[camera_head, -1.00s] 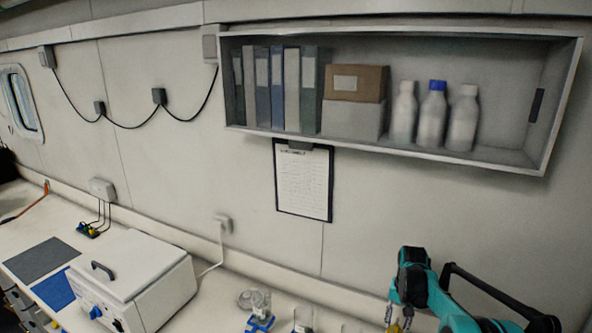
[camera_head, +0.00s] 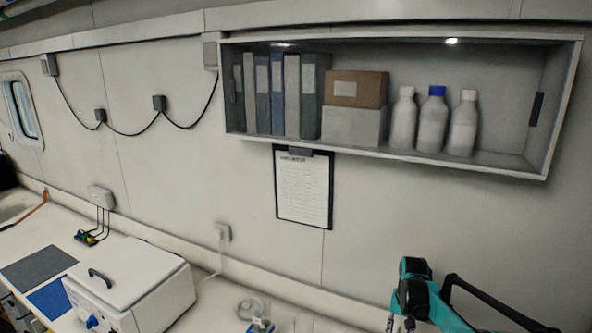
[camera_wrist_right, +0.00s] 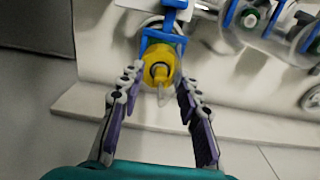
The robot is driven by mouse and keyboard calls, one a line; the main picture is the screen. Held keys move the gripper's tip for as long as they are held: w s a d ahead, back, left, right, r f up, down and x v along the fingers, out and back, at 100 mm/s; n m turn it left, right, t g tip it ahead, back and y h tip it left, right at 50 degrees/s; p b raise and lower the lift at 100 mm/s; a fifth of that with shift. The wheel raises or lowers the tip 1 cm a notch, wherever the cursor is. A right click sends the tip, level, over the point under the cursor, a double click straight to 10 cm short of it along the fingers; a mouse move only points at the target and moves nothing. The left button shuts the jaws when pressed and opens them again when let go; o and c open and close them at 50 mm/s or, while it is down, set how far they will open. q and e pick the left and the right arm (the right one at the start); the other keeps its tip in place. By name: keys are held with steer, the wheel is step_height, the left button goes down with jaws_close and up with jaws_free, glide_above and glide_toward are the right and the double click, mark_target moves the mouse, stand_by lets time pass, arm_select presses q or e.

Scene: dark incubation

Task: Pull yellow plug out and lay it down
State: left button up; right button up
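The yellow plug (camera_wrist_right: 158,66) is in the upper middle of the right wrist view, seen nearly end-on below a blue frame (camera_wrist_right: 165,38). A small clear tip shows just under it. My right gripper (camera_wrist_right: 160,82) is open, with one finger on each side of the plug and gaps visible on both sides. In the head view my right gripper (camera_head: 401,325) is at the bottom edge, cut off, and the plug cannot be made out there. My left gripper is not in view.
Clear glassware with blue clips (camera_wrist_right: 268,30) stands close to the plug at the upper right of the wrist view. In the head view, a white lidded box (camera_head: 130,285) stands on the bench at left. A wall shelf (camera_head: 400,155) hangs above my right arm.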

mark_target(400, 330)
stand_by(0.7)
jaws_close()
steer(key=shift+r, duration=0.15)
steer(key=shift+r+p, duration=1.4)
steer(key=shift+r, duration=1.5)
